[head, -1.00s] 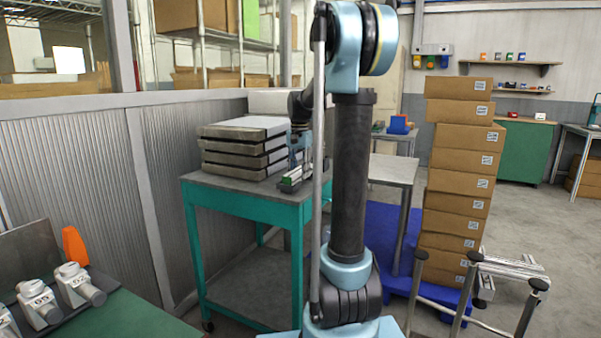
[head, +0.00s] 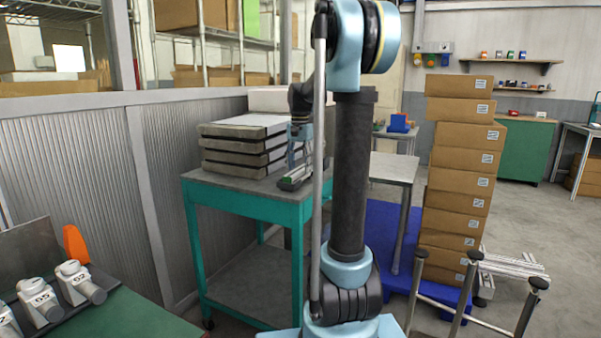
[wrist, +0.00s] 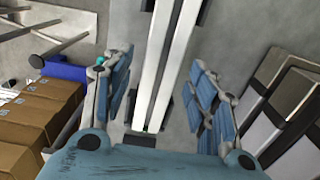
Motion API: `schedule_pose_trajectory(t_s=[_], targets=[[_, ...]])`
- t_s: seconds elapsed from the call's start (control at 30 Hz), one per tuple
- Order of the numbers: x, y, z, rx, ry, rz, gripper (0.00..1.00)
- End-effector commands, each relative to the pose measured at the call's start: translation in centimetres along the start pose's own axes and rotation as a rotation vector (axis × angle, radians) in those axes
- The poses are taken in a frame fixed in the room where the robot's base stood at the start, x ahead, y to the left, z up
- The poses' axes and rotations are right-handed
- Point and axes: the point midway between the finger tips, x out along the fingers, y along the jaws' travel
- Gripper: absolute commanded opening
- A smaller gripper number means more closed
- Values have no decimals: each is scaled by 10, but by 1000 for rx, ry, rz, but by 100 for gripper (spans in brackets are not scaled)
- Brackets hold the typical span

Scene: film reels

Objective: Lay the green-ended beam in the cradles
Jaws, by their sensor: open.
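My gripper (wrist: 161,63) is open in the wrist view, one finger on each side of two long pale parallel bars on a grey top. The left bar (wrist: 158,70) has a small green spot at its near end and seems to be the green-ended beam; nothing is gripped. Dark blocks (wrist: 131,97) sit beside the bars; I cannot tell whether these are the cradles. In the head view my gripper (head: 298,157) points down just above the green-ended beam (head: 292,182), at the front right of the teal table (head: 240,193). My arm hides part of this spot.
Stacked grey slabs (head: 240,145) stand left of the gripper on the same table; they are at right in the wrist view (wrist: 290,105). A tall stack of cartons (head: 455,185) stands at right on a blue platform (head: 380,225). A partition (head: 70,160) runs along the left.

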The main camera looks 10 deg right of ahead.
Motion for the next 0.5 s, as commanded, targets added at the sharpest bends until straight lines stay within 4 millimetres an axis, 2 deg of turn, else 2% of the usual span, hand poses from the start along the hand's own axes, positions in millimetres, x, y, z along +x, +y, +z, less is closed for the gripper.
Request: schedule_pose_trajectory(t_s=[0.3,0.5], targets=[[-60,0,0,0,0,0,53],[-89,0,0,0,0,0,53]])
